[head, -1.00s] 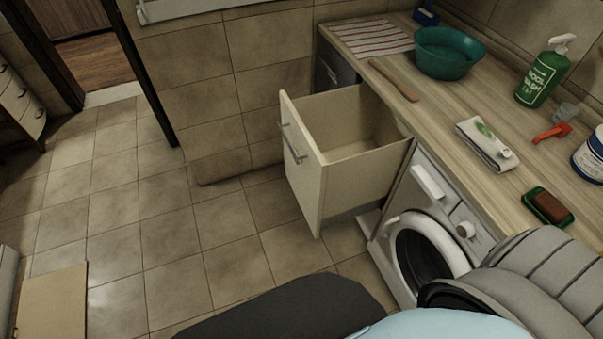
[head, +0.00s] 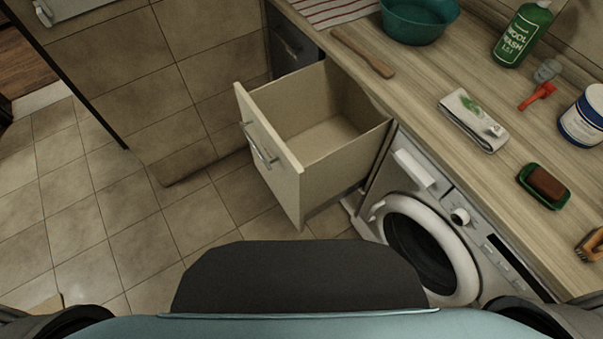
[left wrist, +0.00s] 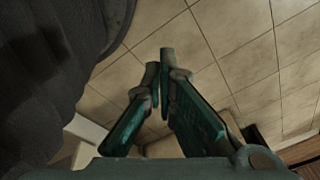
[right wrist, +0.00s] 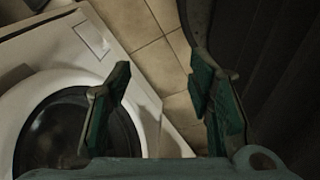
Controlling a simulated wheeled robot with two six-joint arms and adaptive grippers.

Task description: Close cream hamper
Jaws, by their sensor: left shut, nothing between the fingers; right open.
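The cream hamper (head: 275,160) is a pull-out drawer under the counter, left of the washing machine in the head view. It stands pulled out, with its inside showing empty and a metal bar handle (head: 259,147) on its front panel. My left gripper (left wrist: 160,70) shows only in the left wrist view, its fingertips together over floor tiles with nothing between them. My right gripper (right wrist: 160,80) shows only in the right wrist view, its fingers apart and empty, near the washing machine front. Neither gripper touches the hamper in the views shown.
The washing machine (head: 422,245) stands right of the hamper. The wooden counter (head: 415,110) holds a teal basin (head: 418,18), a green bottle (head: 522,35), a folded cloth (head: 473,120) and a soap dish (head: 543,186). Tiled floor (head: 110,215) is clear to the left.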

